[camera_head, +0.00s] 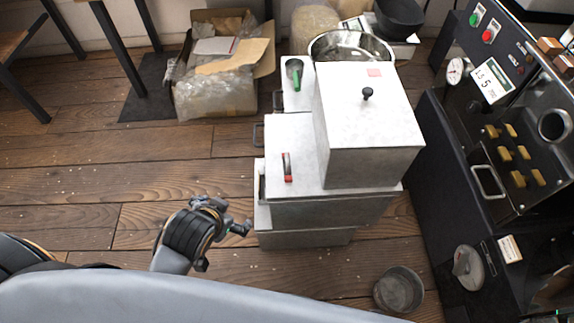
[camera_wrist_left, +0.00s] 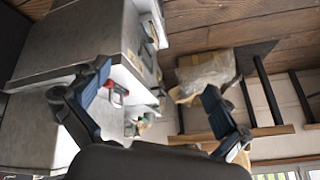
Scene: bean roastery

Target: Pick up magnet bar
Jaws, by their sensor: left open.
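The magnet bar (camera_head: 287,167), dark with red at its ends, lies on the lid of the middle metal bin (camera_head: 345,183), left of the taller bin stacked there. My left gripper (camera_head: 228,217) is open and empty, left of and in front of the bins, apart from the bar. In the left wrist view the open fingers (camera_wrist_left: 157,79) spread wide. There the red bar (camera_wrist_left: 117,97) shows just right of the left finger, partly hidden. My right gripper is not in view.
A tall lidded metal box (camera_head: 368,120) with a black knob stands right of the bar. A green-handled scoop (camera_head: 296,78) and steel bowl (camera_head: 350,47) are behind. The roaster (camera_head: 505,150) stands right, a grey bucket (camera_head: 399,290) in front.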

